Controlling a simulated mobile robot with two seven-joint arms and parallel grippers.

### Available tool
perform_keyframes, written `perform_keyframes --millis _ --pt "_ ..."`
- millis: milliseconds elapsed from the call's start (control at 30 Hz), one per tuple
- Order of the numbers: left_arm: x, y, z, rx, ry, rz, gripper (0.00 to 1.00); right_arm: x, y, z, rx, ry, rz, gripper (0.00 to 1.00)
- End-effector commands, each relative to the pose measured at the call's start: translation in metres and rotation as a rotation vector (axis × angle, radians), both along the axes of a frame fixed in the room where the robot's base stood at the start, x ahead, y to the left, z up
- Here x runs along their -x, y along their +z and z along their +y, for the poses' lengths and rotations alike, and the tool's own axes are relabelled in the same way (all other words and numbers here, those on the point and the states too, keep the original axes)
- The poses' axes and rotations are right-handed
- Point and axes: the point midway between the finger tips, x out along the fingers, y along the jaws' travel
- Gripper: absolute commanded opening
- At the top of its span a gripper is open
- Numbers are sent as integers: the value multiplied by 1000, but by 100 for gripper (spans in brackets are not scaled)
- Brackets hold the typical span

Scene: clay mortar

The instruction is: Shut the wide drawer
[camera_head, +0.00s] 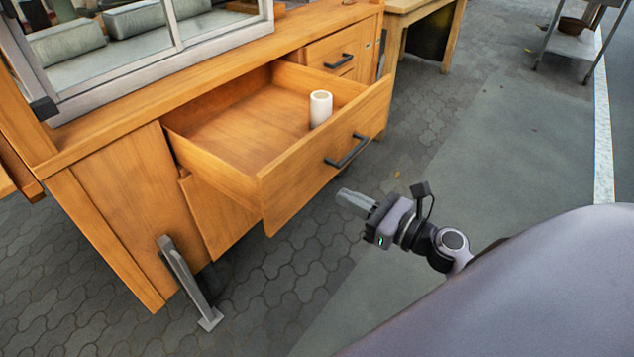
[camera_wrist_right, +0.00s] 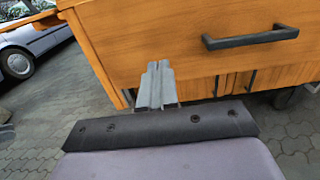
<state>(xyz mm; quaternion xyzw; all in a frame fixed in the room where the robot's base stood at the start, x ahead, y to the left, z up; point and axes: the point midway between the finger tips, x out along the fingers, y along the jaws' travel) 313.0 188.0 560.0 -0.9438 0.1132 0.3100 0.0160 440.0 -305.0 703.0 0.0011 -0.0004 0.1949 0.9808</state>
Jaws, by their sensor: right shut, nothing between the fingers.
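The wide drawer (camera_head: 325,165) is wooden with a dark bar handle (camera_head: 346,150) and stands pulled out of the wooden cabinet (camera_head: 110,200). A white cylindrical cup (camera_head: 320,108) stands upright inside it, toward the right. My right gripper (camera_head: 345,197) is shut and empty, in front of and below the drawer's front, apart from it in the head view. In the right wrist view the drawer front (camera_wrist_right: 180,50) fills the top, with its handle (camera_wrist_right: 250,37) right of the fingers (camera_wrist_right: 157,85). My left gripper is not in view.
A smaller drawer (camera_head: 335,55) beside the wide one is closed. A glazed window frame (camera_head: 140,45) stands on the cabinet top. A metal leg (camera_head: 188,282) stands at the cabinet's front left. Paved floor (camera_head: 310,255) in front is clear. A car (camera_wrist_right: 30,40) shows in the wrist view.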

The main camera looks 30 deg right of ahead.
Motion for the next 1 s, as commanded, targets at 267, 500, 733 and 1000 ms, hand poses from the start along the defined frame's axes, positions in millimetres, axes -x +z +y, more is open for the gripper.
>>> perform_keyframes --millis 267,500,733,1000 --pt "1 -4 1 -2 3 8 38 -45 0 18 1 1 -2 0" --pt "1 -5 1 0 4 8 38 -69 0 29 1 1 0 0" --pt "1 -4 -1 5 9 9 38 -75 0 31 2 0 0 0" --pt "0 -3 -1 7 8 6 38 -74 0 31 2 0 0 0"
